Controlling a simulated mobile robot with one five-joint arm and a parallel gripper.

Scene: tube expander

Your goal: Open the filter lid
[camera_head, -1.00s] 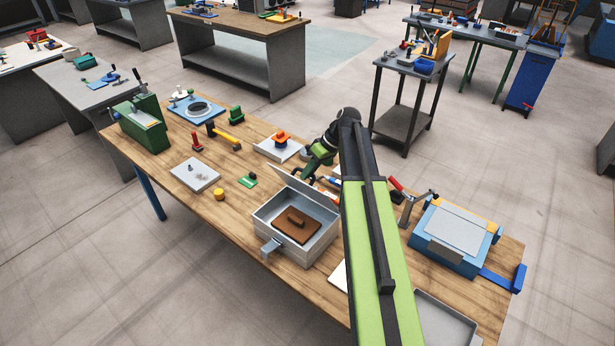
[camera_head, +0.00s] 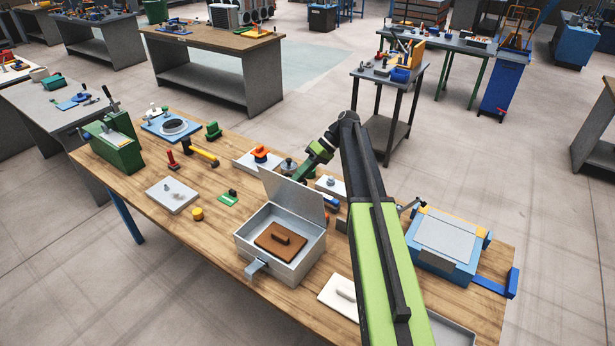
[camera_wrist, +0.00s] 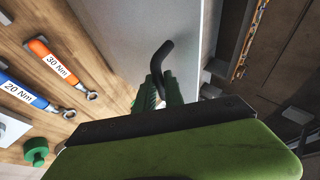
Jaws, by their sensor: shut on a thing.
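The filter box (camera_head: 292,275) is an open grey metal box with a brown block (camera_head: 280,239) with a handle inside. Its grey lid (camera_head: 293,198) stands raised at the back edge, and its inner face shows. In the wrist view the lid (camera_wrist: 135,28) is a pale panel with a bent black handle (camera_wrist: 161,53). My gripper (camera_wrist: 160,88) has its green fingers shut on this handle. In the head view my gripper (camera_head: 300,176) is behind the lid, its tips partly hidden by it.
A latch tab (camera_head: 257,267) sticks out from the box front. In the wrist view, an orange 30 Nm wrench (camera_wrist: 60,65) and a blue 20 Nm wrench (camera_wrist: 32,92) lie beside the lid. A blue and grey device (camera_head: 447,245) stands right of my arm.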

